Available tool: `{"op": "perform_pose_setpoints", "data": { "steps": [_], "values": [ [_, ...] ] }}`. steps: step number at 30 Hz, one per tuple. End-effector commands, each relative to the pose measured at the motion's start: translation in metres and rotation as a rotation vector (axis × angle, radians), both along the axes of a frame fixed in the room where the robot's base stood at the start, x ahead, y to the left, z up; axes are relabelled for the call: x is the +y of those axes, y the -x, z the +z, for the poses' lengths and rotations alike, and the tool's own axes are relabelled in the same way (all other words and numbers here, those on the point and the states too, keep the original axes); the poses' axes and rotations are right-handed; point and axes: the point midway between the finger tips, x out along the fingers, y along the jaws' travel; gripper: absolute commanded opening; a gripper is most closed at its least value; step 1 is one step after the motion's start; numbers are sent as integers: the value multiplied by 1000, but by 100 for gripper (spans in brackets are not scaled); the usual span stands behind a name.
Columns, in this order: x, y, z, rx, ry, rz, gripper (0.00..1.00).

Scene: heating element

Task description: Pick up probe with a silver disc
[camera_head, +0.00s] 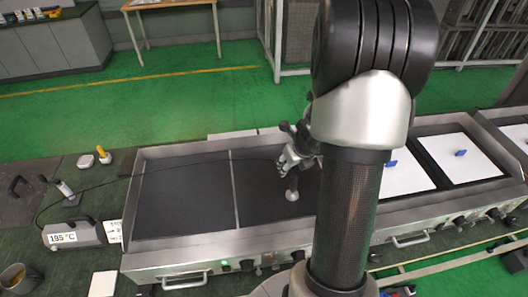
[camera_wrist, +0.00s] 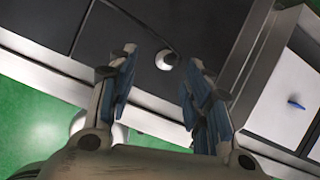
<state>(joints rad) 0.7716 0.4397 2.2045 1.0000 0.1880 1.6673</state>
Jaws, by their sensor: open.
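The probe with a silver disc (camera_head: 292,194) stands on the dark hot plate, its disc down on the surface. In the wrist view the round silver disc (camera_wrist: 165,61) shows between the tips of my gripper (camera_wrist: 163,58), whose two fingers are spread apart with nothing clasped. A thin black cable runs from the probe to the left. Whether the fingers touch the handle cannot be told.
A readout box (camera_head: 75,234) showing 195 °C stands left of the steel heating unit (camera_head: 215,259). White sheets with blue pieces (camera_head: 460,153) lie on the plates at right. A yellow-handled tool (camera_head: 102,154) stands at left.

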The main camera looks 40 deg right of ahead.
Motion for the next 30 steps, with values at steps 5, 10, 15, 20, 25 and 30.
{"op": "perform_pose_setpoints", "data": {
  "steps": [5, 10, 15, 20, 25, 30],
  "values": [
    [-25, 18, -18, 9, -54, -215, 46],
    [-30, 13, -44, 9, -59, -237, 46],
    [-37, -1, -81, 9, -59, -233, 46],
    [-43, -12, -111, 9, -58, -231, 46],
    [-47, -20, -129, 9, -58, -231, 46],
    [-49, -23, -134, 8, -57, -231, 46]
  ]
}}
